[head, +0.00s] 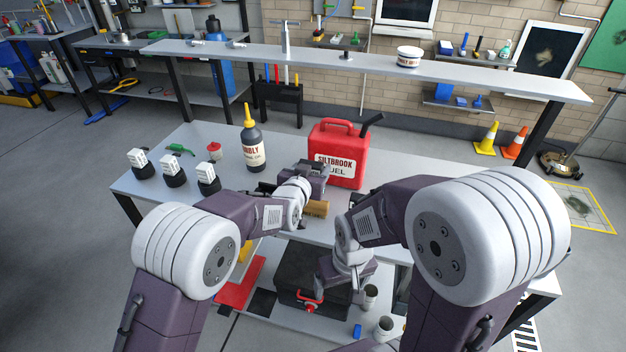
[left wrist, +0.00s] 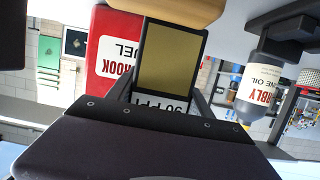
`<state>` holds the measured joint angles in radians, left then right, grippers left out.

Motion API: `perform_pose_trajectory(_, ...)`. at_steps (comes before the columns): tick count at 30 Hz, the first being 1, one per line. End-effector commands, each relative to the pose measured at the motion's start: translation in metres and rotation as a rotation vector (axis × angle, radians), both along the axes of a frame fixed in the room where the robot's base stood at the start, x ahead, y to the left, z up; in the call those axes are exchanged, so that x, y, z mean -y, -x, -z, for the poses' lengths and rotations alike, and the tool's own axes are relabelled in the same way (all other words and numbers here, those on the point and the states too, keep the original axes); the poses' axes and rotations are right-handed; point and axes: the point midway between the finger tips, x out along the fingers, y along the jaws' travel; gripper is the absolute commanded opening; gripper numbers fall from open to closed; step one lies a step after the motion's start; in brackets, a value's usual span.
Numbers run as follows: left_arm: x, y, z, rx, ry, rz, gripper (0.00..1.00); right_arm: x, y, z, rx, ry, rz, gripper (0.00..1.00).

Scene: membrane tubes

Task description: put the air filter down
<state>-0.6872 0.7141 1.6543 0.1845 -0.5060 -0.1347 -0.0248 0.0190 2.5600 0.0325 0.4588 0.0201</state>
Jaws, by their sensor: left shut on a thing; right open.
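The air filter (left wrist: 168,60) shows in the left wrist view as a golden-brown panel in a black frame, with a white label at its lower end. My left gripper (head: 315,178) is shut on it over the workbench, close in front of the red fuel can (head: 343,153). In the head view my own gripper and wrist hide most of the filter. A tan block (head: 316,208) shows just below the gripper; I cannot tell whether they touch. My right gripper (head: 338,285) is open, low in front of the bench, beside a black case (head: 300,268).
An oil bottle (head: 251,140) with a yellow nozzle stands left of the fuel can; a small red-topped jar (head: 214,151) is beside it. Several black-and-white items, such as this one (head: 208,179), line the bench's left side. Bare bench top (head: 190,140) lies around them.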

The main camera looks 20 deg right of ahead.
Motion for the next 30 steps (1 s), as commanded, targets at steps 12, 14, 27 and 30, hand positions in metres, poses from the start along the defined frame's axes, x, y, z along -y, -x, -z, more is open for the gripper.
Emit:
perform_pose_trajectory(12, 0.0, 0.0, 0.033, -0.001, -0.001, 0.0, 0.19, 0.0, 0.0, 0.006, 0.0, 0.0, 0.0, 0.85)
perform_pose_trajectory(14, 0.0, 0.0, 0.035, -0.002, -0.001, 0.0, 0.19, 0.0, 0.0, 0.008, 0.0, 0.0, 0.0, 0.85)
perform_pose_trajectory(27, 0.0, 0.0, 0.036, -0.002, -0.001, 0.0, 0.81, 0.0, 0.0, 0.008, 0.0, 0.0, 0.0, 0.85)
perform_pose_trajectory(30, 0.0, 0.0, 0.028, -0.002, -0.001, 0.0, 0.81, 0.0, 0.0, 0.001, 0.0, 0.0, 0.0, 0.85)
